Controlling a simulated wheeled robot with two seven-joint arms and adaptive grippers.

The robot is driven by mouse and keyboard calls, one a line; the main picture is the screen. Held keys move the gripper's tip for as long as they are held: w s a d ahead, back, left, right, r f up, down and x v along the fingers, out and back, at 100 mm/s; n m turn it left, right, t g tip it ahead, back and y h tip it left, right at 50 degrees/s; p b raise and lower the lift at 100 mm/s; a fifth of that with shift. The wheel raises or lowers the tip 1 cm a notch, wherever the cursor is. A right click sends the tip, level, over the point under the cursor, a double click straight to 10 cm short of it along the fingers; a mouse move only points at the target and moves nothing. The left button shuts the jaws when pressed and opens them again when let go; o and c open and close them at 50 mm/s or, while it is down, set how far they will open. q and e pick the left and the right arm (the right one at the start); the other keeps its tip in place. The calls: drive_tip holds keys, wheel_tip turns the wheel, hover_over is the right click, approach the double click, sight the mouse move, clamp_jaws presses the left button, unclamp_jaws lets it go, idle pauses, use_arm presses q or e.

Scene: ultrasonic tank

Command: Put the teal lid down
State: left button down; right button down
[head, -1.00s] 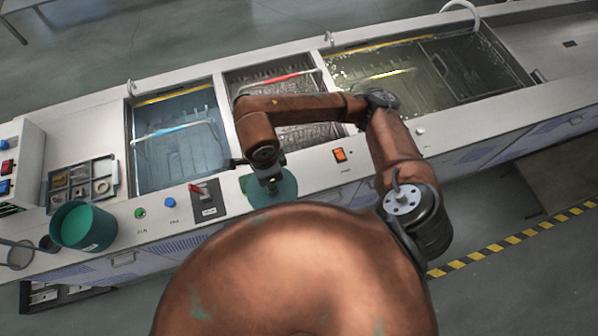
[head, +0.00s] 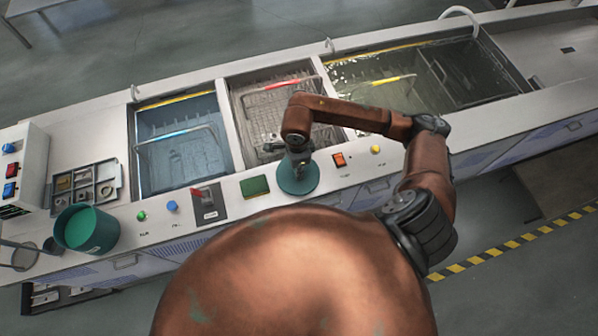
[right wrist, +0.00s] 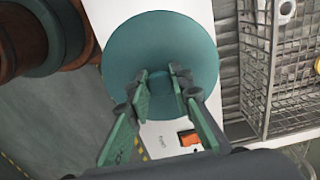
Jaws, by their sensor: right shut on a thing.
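The teal lid (head: 299,180) is a round disc at the front ledge of the tank bench, just left of the orange switch. My right gripper (head: 298,150) is above it. In the right wrist view the teal lid (right wrist: 163,48) fills the upper middle, and the fingers of my right gripper (right wrist: 164,84) are shut on its small centre knob (right wrist: 179,72). I cannot tell whether the lid touches the ledge or hangs just above it. My left gripper is not in view.
Open tanks with baskets lie behind. A teal pot (head: 88,230) and a parts tray (head: 86,184) stand at the left.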

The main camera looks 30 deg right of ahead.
drive_tip(key=shift+d+f, duration=0.25)
drive_tip(key=shift+f, duration=0.05)
drive_tip(key=shift+w+d+f+p, duration=0.1)
drive_tip(key=shift+f+p, duration=0.3)
drive_tip(key=shift+f, duration=1.25)
drive_tip(key=shift+f, duration=0.15)
drive_tip(key=c, duration=1.7)
unclamp_jaws()
drive_tip(key=shift+c, duration=0.2)
wheel_tip(320, 180, up, 12)
drive_tip(key=shift+r+b, duration=0.2)
drive_tip(key=shift+b, duration=0.4)
